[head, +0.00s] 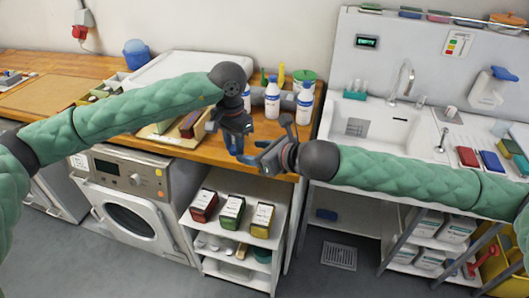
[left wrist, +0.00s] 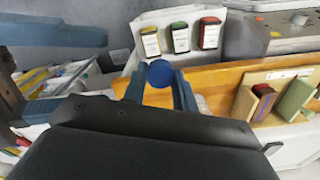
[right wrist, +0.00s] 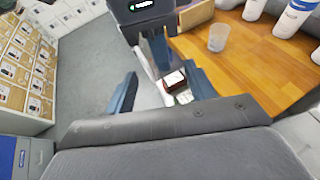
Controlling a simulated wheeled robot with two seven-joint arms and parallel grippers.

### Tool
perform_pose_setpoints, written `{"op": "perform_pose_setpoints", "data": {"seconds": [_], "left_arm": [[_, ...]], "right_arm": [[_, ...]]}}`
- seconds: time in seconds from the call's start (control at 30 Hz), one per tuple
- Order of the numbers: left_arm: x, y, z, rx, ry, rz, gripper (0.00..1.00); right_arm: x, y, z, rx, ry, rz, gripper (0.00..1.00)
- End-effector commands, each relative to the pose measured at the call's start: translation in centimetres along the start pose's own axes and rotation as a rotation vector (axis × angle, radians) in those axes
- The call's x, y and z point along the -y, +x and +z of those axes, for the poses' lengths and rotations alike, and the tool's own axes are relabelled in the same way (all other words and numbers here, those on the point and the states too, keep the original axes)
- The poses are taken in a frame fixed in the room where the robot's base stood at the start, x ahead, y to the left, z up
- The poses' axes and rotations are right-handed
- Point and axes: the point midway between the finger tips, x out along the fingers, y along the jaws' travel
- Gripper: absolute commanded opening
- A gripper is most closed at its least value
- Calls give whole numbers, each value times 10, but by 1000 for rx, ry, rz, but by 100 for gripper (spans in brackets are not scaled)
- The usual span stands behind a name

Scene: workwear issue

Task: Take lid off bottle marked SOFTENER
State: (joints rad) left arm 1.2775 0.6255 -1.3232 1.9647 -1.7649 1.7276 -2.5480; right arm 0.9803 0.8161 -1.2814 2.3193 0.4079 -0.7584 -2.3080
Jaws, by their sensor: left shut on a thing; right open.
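White bottles with blue labels stand at the right end of the wooden counter, one in the middle (head: 272,101) and one at the right (head: 304,104). Another is partly hidden behind my left wrist. Their lettering is too small to read. My left gripper (head: 237,148) points down at the counter's front edge. In the left wrist view its fingers are shut on a round blue lid (left wrist: 160,74); no bottle shows under it. My right gripper (head: 262,160) is open and empty, close beside the left one. The bottles also show in the right wrist view (right wrist: 293,16).
A clear cup (right wrist: 218,38) stands on the counter near the bottles. Boxes with red, green and yellow tops (head: 232,212) sit on the shelf below. A washing machine (head: 130,195) is at left, and a sink (head: 390,118) at right.

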Motion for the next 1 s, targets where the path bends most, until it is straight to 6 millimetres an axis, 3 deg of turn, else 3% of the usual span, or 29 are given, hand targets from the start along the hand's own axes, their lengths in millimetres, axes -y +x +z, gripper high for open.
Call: {"op": "perform_pose_setpoints", "data": {"seconds": [0.2,0.43,0.9,0.93,1.0], "left_arm": [[0,0,0,0,0,0,1],[0,0,0,0,0,0,1],[0,0,0,0,0,0,1],[0,0,0,0,0,0,1],[0,0,0,0,0,0,1]], "right_arm": [[-1,36,0,-1,3,1,55],[0,63,0,0,3,1,55],[0,74,0,0,2,0,55],[0,74,0,0,2,0,53],[0,74,0,0,2,0,39]]}}
